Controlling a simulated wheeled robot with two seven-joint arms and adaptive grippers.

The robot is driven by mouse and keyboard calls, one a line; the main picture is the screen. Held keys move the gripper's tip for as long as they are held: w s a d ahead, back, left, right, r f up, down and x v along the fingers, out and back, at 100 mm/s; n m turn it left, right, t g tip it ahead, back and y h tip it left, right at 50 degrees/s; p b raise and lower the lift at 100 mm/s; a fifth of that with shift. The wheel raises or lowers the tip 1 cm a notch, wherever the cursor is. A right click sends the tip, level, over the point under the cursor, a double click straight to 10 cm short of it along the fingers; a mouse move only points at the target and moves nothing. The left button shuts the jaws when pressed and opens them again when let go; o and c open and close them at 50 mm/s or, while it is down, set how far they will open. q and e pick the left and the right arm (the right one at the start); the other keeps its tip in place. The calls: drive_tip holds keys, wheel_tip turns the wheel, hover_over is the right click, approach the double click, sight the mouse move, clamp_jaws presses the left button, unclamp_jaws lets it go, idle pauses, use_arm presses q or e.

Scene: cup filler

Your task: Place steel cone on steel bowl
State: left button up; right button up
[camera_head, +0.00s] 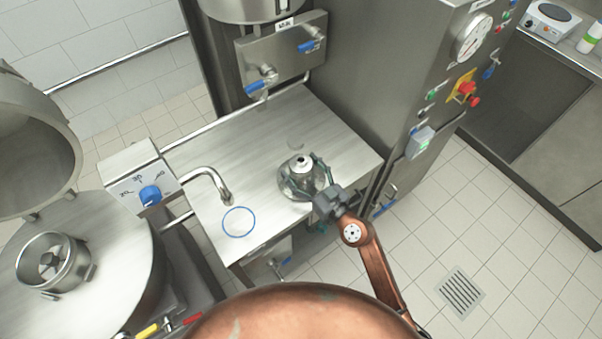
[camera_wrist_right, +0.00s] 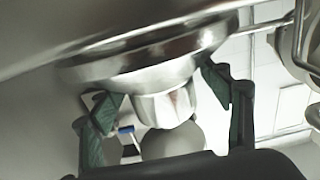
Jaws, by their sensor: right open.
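A shiny steel piece with a wide round base and a narrower, tapering upper part stands on the steel worktable; I take the upper part for the steel cone (camera_head: 301,166) and the wide base for the steel bowl (camera_head: 288,188). I cannot tell for sure whether they are two pieces. My right gripper (camera_head: 309,178) reaches in from the lower right, open, with its fingers around the upper part. In the right wrist view, the green-padded fingers (camera_wrist_right: 165,98) stand either side of the narrow part (camera_wrist_right: 165,106), below the wide rim (camera_wrist_right: 150,58), apparently not clamped. My left gripper is not in view.
The steel worktable (camera_head: 255,138) has a blue ring mark (camera_head: 238,222) and a curved spout (camera_head: 213,180) left of the piece. A round vessel (camera_head: 105,250) with an open lid (camera_head: 35,150) stands left. A tall steel cabinet (camera_head: 375,70) closes off the back right.

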drive_tip(key=shift+c, duration=0.7)
drive_tip(key=c, duration=1.7)
drive_tip(key=shift+r, duration=0.1)
clamp_jaws()
drive_tip(key=shift+r, duration=0.1)
